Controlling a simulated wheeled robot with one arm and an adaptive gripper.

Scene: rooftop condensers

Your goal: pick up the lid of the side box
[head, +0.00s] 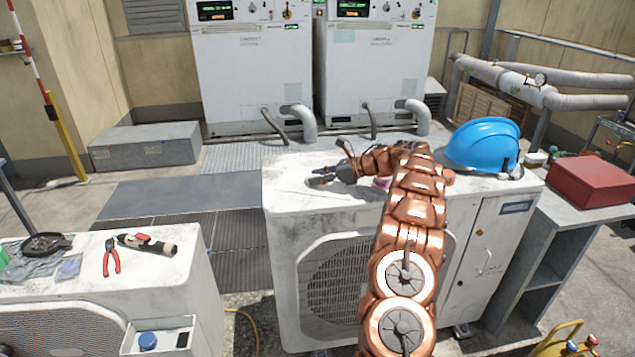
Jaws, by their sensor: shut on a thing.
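My gripper (318,181) is low over the left part of the white top of the middle condenser unit (300,215). Its jaws are shut on a thin pale piece at the top surface, which I take to be the lid. The piece hardly stands out from the white top, and I cannot tell whether it is lifted clear. The side box (160,339) appears to be the small white box at the front of the left unit, at the bottom left. It looks uncovered, with a blue round cap and a dark piece in view.
A blue hard hat (483,145) sits on the same top at right. Pink stuff is partly hidden by my arm. Red pliers (111,257) and a torch-like tool (148,244) lie on the left unit. A red box (590,181) stands on the right bench.

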